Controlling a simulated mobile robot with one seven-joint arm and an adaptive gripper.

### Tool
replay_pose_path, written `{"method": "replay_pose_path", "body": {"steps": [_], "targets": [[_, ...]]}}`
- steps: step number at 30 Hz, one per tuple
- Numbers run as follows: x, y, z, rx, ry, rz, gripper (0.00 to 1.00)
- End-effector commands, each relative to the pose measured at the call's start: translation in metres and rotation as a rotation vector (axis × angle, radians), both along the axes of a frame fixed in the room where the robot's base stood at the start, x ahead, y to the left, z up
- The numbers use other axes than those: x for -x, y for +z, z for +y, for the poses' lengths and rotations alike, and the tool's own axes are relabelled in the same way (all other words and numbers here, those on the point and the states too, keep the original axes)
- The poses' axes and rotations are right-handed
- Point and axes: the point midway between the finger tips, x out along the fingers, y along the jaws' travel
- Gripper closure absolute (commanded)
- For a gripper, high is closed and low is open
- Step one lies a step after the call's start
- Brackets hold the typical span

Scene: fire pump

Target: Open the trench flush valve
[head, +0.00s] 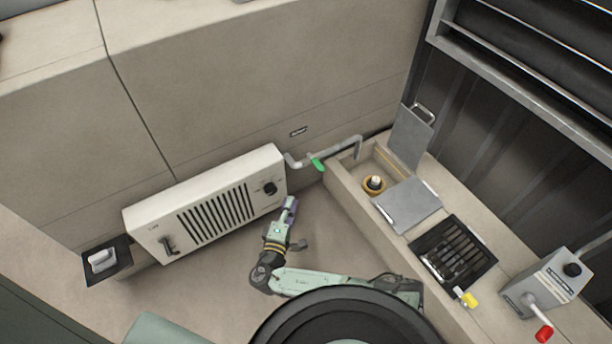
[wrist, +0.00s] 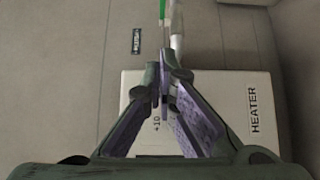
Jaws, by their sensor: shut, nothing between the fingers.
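A grey pipe (head: 335,149) runs along the wall and bends down into a trench box. A green lever handle (head: 317,165) sits on this pipe, and a small dark label (head: 298,131) is on the wall above it. In the wrist view the green lever (wrist: 162,9) shows at the top edge, with the pipe (wrist: 178,40) beside it. My gripper (head: 292,201) is below and left of the lever, near the heater's right end, and apart from the lever. Its purple-padded fingers (wrist: 162,76) are shut with nothing between them, and they hide part of the heater.
The white heater (head: 215,206) with a black knob stands against the wall close to my gripper. A grey control box (head: 545,282) with a red-tipped lever is at right.

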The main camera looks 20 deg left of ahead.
Motion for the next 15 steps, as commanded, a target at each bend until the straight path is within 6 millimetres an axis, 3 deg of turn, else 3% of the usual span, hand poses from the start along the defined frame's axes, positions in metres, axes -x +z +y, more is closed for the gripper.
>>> {"method": "replay_pose_path", "body": {"steps": [5, 15], "targets": [[-0.016, 0.000, 0.001, 0.002, -0.002, -0.002, 1.00], [-0.085, -0.001, 0.011, 0.002, 0.001, -0.002, 1.00]]}}
